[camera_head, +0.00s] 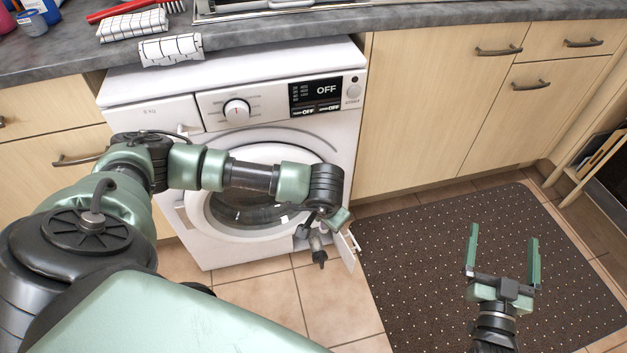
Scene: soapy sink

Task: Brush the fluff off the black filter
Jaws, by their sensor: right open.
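My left arm reaches from the left across the front of the white washing machine (270,75). My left gripper (328,226) is at the machine's lower right corner, beside a small open flap (350,247). A small grey and black part, which looks like the filter (318,250), is just below this gripper; I cannot tell whether it is held, and no fluff can be made out. My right gripper (504,236) is open and empty over the dark dotted mat. A red-handled brush (118,10) with pale bristles lies on the counter at top left.
Checked cloths (171,49) lie on the grey counter (270,30), one over its front edge. Bottles (42,9) stand at the far left. Wooden cabinets (430,110) flank the machine. The dotted mat (420,280) covers the tiled floor at right, with clear room around my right gripper.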

